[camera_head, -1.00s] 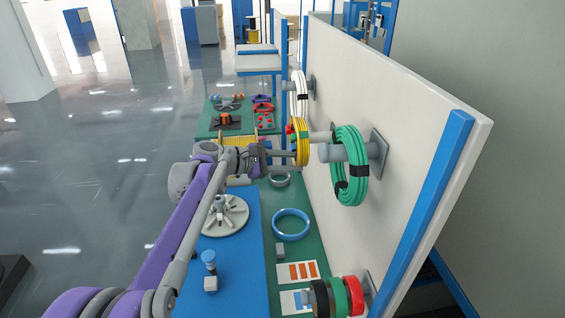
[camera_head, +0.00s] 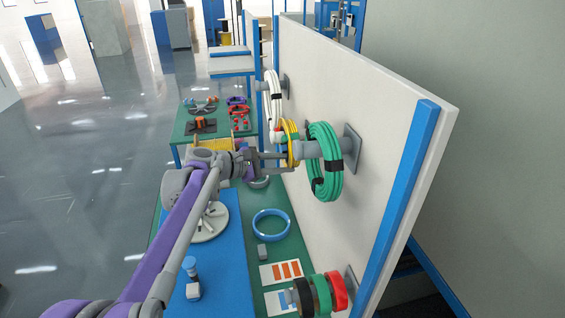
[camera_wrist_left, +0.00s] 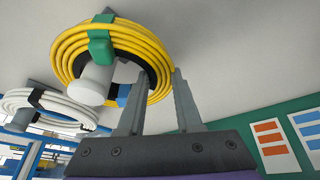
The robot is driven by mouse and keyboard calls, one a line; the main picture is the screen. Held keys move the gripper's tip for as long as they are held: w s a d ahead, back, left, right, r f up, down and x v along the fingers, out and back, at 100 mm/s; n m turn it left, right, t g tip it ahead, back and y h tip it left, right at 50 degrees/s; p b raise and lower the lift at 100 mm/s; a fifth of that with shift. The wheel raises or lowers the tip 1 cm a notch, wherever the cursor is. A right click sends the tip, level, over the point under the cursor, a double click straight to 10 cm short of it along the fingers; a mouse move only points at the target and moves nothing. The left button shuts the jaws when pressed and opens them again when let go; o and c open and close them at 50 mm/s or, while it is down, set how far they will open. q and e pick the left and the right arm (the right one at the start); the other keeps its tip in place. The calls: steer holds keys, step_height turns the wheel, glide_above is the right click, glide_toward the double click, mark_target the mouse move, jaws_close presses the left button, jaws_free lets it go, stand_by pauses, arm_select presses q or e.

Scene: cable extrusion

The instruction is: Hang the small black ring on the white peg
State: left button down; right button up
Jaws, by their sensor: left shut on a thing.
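My left gripper (camera_head: 262,158) comes in from the left and is shut on the yellow cable coil (camera_head: 290,152), which also shows in the left wrist view (camera_wrist_left: 165,42). The coil surrounds a pale peg (camera_head: 277,132), whose round end (camera_wrist_left: 92,84) sticks out through it. The coil carries green, black and blue bands. A small black ring (camera_head: 298,299) sits with a green and a red ring on a grey peg at the lower right, away from my gripper. My right gripper is not in view.
A green cable coil (camera_head: 323,180) hangs nearer me and a white coil (camera_head: 269,95) hangs beyond, on the white panel (camera_head: 390,155). Below, a blue ring (camera_head: 271,237) and a grey block (camera_head: 263,253) lie on the green table.

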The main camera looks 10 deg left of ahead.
arm_select(q)
steer(key=c, duration=0.5)
jaws_free()
steer(key=shift+a, duration=0.1)
steer(key=s+a, duration=0.4)
steer(key=a, duration=0.5)
stand_by(0.5)
steer(key=s+d+f+m+g+y, duration=0.2)
steer(key=s+d+f+m, duration=0.25)
steer(key=s, duration=0.35)
steer(key=s+d+f+m+g+y, duration=0.1)
steer(key=s+d+f+m+y, duration=0.2)
steer(key=s+f, duration=0.3)
steer(key=s+a+f+m+y, duration=0.2)
steer(key=s+f+m, duration=0.3)
steer(key=s, duration=0.4)
steer(key=s+a+f+m+y, duration=0.2)
steer(key=s+f+m+y, duration=0.2)
steer(key=s, duration=0.6)
step_height(320, 180, down, 2)
steer(key=shift+s+a+m+g+y, duration=0.2)
steer(key=shift+s+m+g+y, duration=0.1)
steer(key=shift+m, duration=0.45)
